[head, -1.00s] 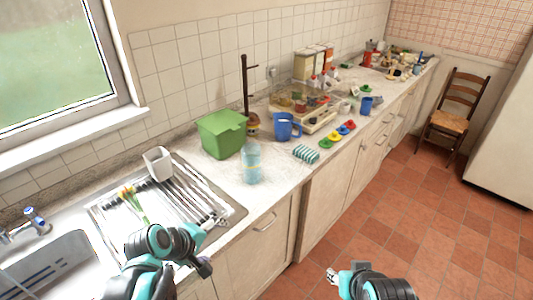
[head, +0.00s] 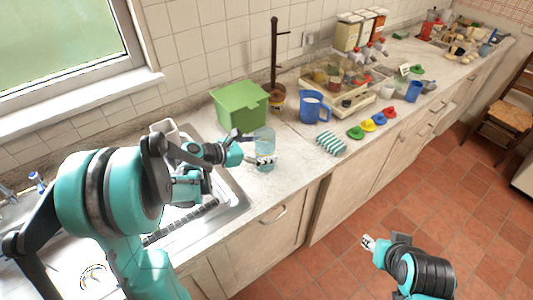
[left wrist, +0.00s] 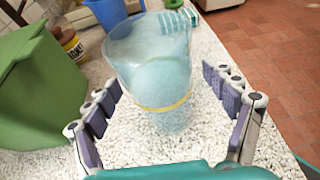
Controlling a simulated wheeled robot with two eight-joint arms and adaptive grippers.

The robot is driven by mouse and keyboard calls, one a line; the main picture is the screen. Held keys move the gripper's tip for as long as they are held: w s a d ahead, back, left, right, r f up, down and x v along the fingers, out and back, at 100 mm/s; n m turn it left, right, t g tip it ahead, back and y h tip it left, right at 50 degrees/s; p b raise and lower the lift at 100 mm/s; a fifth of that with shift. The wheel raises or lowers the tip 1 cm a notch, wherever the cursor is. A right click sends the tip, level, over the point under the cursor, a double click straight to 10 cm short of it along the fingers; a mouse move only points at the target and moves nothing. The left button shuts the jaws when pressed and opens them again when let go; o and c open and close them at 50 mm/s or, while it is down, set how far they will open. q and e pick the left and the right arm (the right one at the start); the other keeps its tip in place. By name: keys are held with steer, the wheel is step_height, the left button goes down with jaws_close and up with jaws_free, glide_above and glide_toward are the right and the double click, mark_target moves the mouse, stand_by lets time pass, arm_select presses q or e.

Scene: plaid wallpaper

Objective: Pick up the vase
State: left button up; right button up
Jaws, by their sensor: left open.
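The vase (head: 266,145) is light blue, see-through glass and stands upright on the counter in front of the green box. In the left wrist view the vase (left wrist: 160,70) has a wide rim and a yellow band low down. My left gripper (head: 255,150) is at the vase's left side in the head view. In the left wrist view its open fingers (left wrist: 163,88) are on either side of the vase, with gaps between. My right gripper (head: 369,243) hangs over the floor, away from the counter; its jaw state is unclear.
The green box (head: 240,105) stands close behind the vase. A blue mug (head: 313,106) and a striped cloth-like item (head: 331,143) are to the right. The sink drainer (head: 228,198) is left, partly behind my arm. The counter's front edge is near the vase.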

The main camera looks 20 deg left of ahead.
arm_select(q)
steer(key=b+x, duration=0.1)
steer(key=x, duration=0.4)
steer(key=shift+a+f+b, duration=0.1)
steer(key=shift+b, duration=0.3)
steer(key=shift+s, duration=0.1)
steer(key=shift+c, duration=0.8)
steer(key=c, duration=1.4)
